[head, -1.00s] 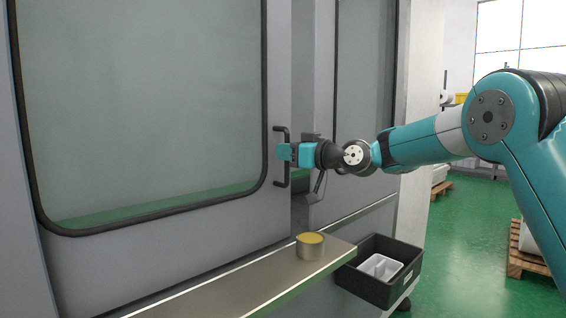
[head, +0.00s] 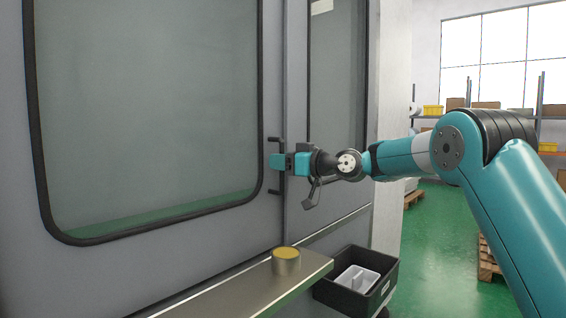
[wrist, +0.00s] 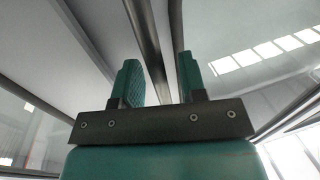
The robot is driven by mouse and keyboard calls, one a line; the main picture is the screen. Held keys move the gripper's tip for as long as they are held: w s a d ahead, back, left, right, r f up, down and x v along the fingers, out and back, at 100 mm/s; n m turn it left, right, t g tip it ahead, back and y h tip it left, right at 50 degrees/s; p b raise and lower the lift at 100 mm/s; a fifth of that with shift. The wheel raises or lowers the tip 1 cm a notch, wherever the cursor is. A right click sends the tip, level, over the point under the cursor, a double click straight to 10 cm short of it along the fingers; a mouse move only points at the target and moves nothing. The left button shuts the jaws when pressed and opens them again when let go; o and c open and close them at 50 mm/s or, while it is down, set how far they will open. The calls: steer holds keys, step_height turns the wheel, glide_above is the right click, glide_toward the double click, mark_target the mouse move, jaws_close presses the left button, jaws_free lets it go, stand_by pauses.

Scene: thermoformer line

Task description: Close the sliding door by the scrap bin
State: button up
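The sliding door (head: 150,225) is a grey panel with a large black-edged window. Its right edge lies against the grey neighbouring panel, and no open gap shows between them. The door's dark vertical handle (head: 276,190) is near that edge. My gripper (head: 277,161) is at the handle, with its teal fingers around the bar. The scrap bin (head: 340,290) is a black box at the lower right, holding pale trays.
A metal ledge (head: 235,295) runs below the door and carries a round tin (head: 286,262) with a yellow top, under my gripper. A pallet (head: 488,262) and shelves (head: 545,115) stand beyond.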

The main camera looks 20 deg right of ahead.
steer(key=b+v, duration=0.4)
steer(key=v, duration=1.3)
steer(key=shift+s+d, duration=0.2)
steer(key=shift+r, duration=0.15)
steer(key=s+a+f+g+h, duration=0.1)
steer(key=s+a+f+g, duration=0.3)
steer(key=a, duration=0.4)
steer(key=s+a+f+g+h, duration=0.1)
steer(key=s+a+f+g, duration=0.1)
steer(key=s+a+f, duration=0.4)
steer(key=s+a+f+m+g+h, duration=0.1)
steer(key=s+f+g+h, duration=0.4)
steer(key=s, duration=0.8)
steer(key=s+a+f+m+g+h, duration=0.1)
steer(key=s+f+g, duration=0.1)
steer(key=s+f, duration=0.75)
step_height(320, 180, up, 15)
steer(key=s+p, duration=0.2)
steer(key=p, duration=1)
steer(key=shift+s+a, duration=0.1)
steer(key=shift+s, duration=0.05)
